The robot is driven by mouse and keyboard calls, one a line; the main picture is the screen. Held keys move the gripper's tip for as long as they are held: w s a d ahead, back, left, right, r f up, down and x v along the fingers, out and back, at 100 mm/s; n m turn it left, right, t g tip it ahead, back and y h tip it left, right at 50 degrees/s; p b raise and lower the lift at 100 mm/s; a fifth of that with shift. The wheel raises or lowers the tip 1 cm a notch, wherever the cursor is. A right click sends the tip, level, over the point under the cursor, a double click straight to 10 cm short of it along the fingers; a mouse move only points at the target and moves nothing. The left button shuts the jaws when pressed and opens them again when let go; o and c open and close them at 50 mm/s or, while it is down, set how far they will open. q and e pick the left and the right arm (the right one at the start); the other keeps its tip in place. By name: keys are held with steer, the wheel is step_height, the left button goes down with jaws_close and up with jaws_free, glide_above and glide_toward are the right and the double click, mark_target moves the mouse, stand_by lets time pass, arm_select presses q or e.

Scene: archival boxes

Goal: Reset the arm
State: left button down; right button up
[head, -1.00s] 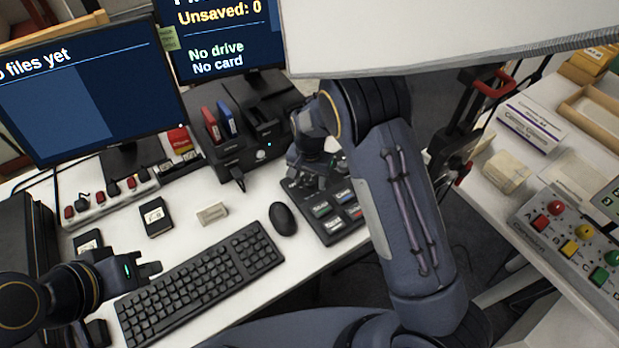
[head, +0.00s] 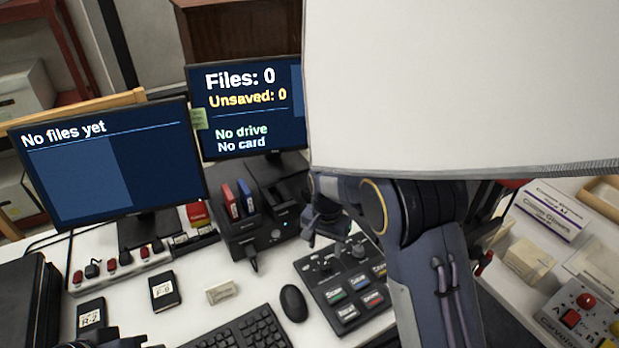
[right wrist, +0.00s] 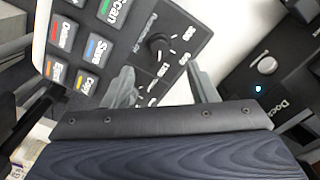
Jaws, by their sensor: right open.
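My right arm comes down from the right side of the head view, and its gripper (head: 322,226) hangs above the back left of the dark control pad (head: 347,285). In the right wrist view the two fingers of the right gripper (right wrist: 163,84) are spread apart with nothing between them. Behind them the control pad (right wrist: 180,28) shows a knob and coloured keys. My left gripper (head: 105,342) shows only as a sliver at the bottom edge of the head view, so its fingers cannot be judged.
Two monitors (head: 105,165) (head: 248,108) stand at the back. A black dock (head: 255,222) holds red and blue cartridges. A mouse (head: 293,303), keyboard (head: 240,333) and black cards (head: 164,291) lie on the white desk. A large white panel (head: 460,85) blocks the upper right.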

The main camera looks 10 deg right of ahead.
steer(key=s+d+r+n+t+y, duration=0.1)
steer(key=s+d+r+y, duration=0.1)
steer(key=s+d+r, duration=0.35)
steer(key=s+d+r+n+t+y, duration=0.1)
steer(key=s+d+r+y, duration=0.15)
steer(key=s+r, duration=0.6)
steer(key=s+d+n+t, duration=0.2)
steer(key=s+t, duration=0.1)
steer(key=s, duration=1.1)
steer(key=shift+s+r+n+t+h, duration=0.25)
steer(key=shift+s+n+t+h, duration=0.05)
steer(key=shift+s+h, duration=0.05)
